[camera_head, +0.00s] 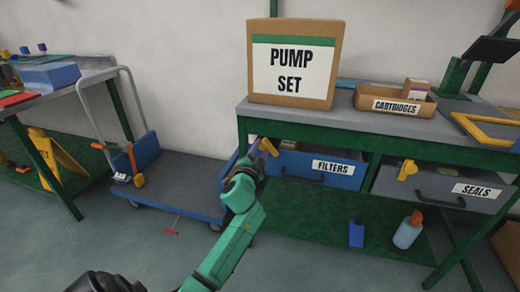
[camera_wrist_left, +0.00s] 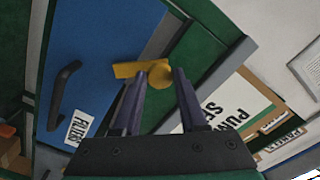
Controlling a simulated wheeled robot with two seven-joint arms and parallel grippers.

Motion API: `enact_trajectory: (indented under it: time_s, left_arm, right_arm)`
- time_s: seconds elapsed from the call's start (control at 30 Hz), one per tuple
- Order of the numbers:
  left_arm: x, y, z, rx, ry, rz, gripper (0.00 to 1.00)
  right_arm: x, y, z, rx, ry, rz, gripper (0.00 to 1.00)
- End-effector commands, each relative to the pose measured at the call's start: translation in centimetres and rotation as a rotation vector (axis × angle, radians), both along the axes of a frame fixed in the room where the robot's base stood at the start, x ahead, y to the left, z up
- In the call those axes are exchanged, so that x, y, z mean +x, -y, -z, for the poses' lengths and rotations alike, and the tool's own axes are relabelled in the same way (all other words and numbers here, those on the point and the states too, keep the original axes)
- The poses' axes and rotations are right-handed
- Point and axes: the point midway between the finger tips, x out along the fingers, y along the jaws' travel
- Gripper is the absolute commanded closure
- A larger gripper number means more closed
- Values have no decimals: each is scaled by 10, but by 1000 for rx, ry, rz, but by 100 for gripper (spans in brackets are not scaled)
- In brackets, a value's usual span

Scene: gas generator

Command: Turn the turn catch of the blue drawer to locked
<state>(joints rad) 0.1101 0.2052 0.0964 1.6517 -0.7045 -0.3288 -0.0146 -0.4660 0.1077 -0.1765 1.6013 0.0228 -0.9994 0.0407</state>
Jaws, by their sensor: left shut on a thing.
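The blue drawer (camera_head: 318,171), labelled FILTERS, sits under the green-framed workbench and looks shut. Its front and dark handle fill the left of the left wrist view (camera_wrist_left: 95,50). The yellow turn catch (camera_head: 269,147) is at the drawer's upper left in the head view. In the left wrist view the catch (camera_wrist_left: 127,70) has its round hub over the green frame and its arm reaching over the blue front. My left gripper (camera_wrist_left: 160,76) is shut on the catch, with a finger on each side of the hub.
A grey SEALS drawer (camera_head: 440,188) with its own yellow catch (camera_head: 407,170) is to the right. The PUMP SET box (camera_head: 293,64) and CARTRIDGES tray (camera_head: 395,104) stand on the bench. Bottles (camera_head: 407,231) stand on the lower shelf. A blue trolley (camera_head: 180,185) is at left.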

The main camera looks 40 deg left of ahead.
Motion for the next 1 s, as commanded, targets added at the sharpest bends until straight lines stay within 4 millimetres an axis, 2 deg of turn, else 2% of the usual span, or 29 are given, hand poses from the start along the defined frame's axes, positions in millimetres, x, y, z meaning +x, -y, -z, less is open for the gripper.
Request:
enact_trajectory:
  time_s: [0.6, 1.0]
  left_arm:
    - [0, -1, -1, 507, -177, -2, 100]
    - [0, -1, -2, 649, -225, -2, 100]
  right_arm:
    - [-14, 7, 19, -10, -6, 4, 100]
    - [-15, 7, 22, -10, -1, 1, 100]
